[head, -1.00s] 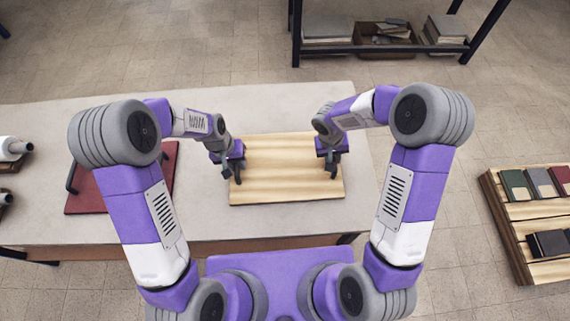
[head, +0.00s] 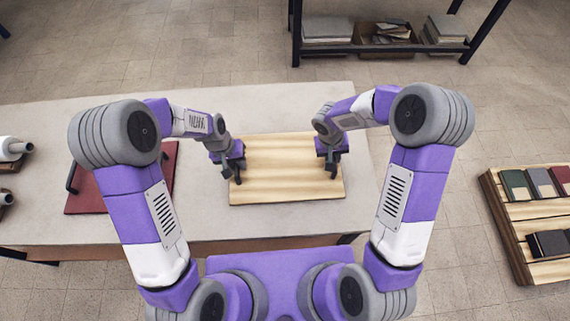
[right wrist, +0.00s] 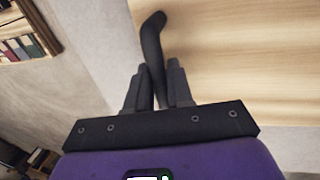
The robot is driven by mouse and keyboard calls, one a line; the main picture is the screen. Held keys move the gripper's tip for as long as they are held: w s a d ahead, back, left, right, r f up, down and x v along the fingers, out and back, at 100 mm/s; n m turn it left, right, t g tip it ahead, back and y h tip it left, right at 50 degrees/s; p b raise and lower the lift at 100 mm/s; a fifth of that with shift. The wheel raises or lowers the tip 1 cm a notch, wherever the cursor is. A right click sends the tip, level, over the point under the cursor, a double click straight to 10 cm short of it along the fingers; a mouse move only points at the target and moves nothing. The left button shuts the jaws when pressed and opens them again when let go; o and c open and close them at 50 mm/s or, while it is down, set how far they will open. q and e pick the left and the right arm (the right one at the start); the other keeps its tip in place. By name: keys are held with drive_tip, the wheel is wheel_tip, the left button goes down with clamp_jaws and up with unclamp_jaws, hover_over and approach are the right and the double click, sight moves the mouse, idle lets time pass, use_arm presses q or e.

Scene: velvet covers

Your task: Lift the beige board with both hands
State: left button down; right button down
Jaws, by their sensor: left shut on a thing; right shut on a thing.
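The beige board (head: 285,185) is pale wood with a light and tan grain. It lies level at the table's middle in the head view, and its surface also fills the right of the right wrist view (right wrist: 240,60). My left gripper (head: 234,172) is shut at the board's left side; its grip is small and partly hidden. My right gripper (head: 333,168) is at the board's right side. In the right wrist view its fingers (right wrist: 158,95) are shut on a dark curved handle (right wrist: 152,45) at the board's edge. I cannot tell any gap under the board.
A dark red board (head: 130,195) with a black handle lies left on the grey table (head: 285,100). White rolls (head: 10,150) are at the far left. A wooden rack (head: 510,235) with dark swatches stands right. A dark shelf (head: 375,48) stands behind.

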use_arm(q)
drive_tip(key=shift+r, duration=0.2)
use_arm(e)
drive_tip(key=shift+r, duration=0.2)
